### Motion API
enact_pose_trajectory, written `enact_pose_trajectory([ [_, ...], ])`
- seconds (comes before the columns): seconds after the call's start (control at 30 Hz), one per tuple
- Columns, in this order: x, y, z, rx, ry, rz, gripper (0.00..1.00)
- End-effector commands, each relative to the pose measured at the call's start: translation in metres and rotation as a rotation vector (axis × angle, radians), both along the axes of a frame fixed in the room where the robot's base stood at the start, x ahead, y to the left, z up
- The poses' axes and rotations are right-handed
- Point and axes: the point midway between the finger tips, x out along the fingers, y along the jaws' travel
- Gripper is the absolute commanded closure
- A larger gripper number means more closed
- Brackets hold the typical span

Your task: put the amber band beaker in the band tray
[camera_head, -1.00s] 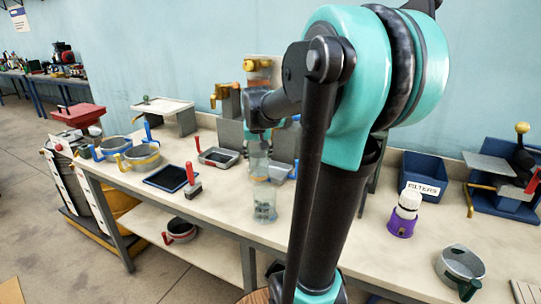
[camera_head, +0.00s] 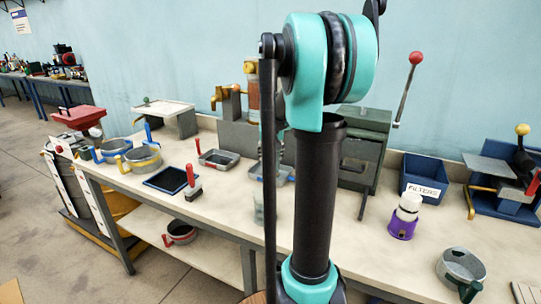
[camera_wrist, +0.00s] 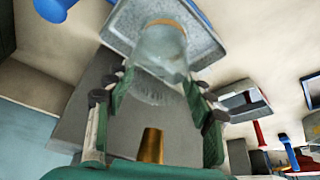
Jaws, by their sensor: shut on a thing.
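In the wrist view my gripper (camera_wrist: 157,80) has its green-padded fingers on either side of a clear beaker (camera_wrist: 162,52). It is shut on this beaker. A thin amber-brown band shows around the beaker's far end. Beyond the beaker is a shallow grey tray (camera_wrist: 207,47), which the beaker overlaps in the picture; I cannot tell whether they touch. In the head view a grey tray (camera_head: 283,178) shows partly behind my arm, which hides my gripper and the held beaker. I cannot tell for sure which tray is the band tray.
Another clear vessel (camera_head: 259,210) stands on the bench, partly behind my arm. A red-handled tray (camera_head: 218,158), a blue-black tray (camera_head: 166,180) and a red-handled tool (camera_head: 193,184) lie to the left. A brass spout (camera_wrist: 151,146) is close to my gripper. A white-capped purple bottle (camera_head: 403,216) stands right.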

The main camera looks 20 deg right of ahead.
Motion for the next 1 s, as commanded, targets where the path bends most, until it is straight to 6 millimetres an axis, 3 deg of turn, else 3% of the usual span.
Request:
enact_pose_trajectory([
  [0.27,0.000,0.000,-0.002,0.000,0.000,0.000,0.98],
  [0.3,0.000,0.000,-0.002,0.000,0.000,0.000,0.43],
  [0.43,0.000,0.000,-0.002,0.000,0.000,0.000,0.26],
  [0.77,0.000,0.000,-0.001,0.000,0.000,0.000,0.25],
  [1.0,-0.011,0.003,0.026,0.000,0.000,0.000,0.25],
])
